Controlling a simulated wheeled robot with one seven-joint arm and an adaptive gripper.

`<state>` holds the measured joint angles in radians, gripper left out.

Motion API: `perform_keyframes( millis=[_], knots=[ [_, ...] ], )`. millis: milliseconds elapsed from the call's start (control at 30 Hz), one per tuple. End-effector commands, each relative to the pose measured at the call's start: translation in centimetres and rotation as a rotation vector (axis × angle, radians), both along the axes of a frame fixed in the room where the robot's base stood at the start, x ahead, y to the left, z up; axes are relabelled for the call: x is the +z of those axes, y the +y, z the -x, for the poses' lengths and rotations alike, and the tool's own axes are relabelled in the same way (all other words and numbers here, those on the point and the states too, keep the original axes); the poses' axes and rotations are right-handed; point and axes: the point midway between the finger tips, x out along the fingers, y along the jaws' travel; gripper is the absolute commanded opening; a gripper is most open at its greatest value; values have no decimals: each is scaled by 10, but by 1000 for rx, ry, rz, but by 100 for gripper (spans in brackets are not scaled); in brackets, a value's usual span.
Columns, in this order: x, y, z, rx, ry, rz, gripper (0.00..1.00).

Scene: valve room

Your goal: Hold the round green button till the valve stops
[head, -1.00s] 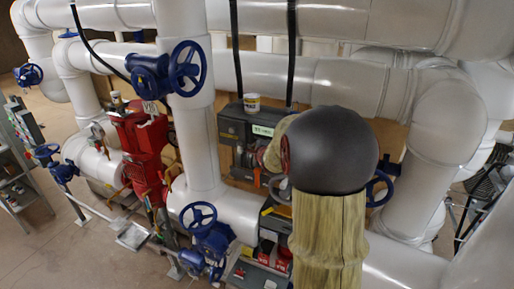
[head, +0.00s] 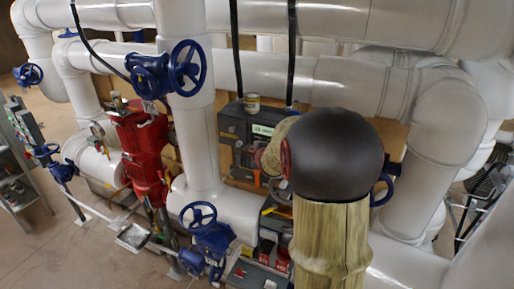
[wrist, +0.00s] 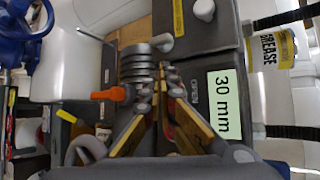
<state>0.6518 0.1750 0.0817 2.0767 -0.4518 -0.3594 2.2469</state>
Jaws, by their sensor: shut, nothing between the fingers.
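I do not see the round green button in either view; my fingers may hide it. In the wrist view my gripper (wrist: 160,84) has its fingertips together in front of a dark grey control box (wrist: 222,45). The word OPEN is printed on the box just right of the fingertips. A pale green label reading 30 mm (wrist: 224,104) is on the box farther right. I cannot tell whether the fingertips touch the box. In the head view the grey box (head: 232,126) is partly hidden by my arm, and my gripper is hidden too.
An orange-handled part (wrist: 108,95) lies left of the fingertips. Large white pipes (head: 205,145), blue handwheels (head: 187,67) and a red valve body (head: 143,148) crowd the area.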

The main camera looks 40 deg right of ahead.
Motion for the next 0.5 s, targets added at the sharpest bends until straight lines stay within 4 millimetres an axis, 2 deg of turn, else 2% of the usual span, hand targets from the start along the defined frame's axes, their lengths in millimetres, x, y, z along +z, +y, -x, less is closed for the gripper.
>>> perform_keyframes(
  millis=[367, 500],
  knots=[
    [0, 3, 1, 0, 0, 0, 0],
    [-1, 11, 5, 0, 0, 0, 0]
  ],
)
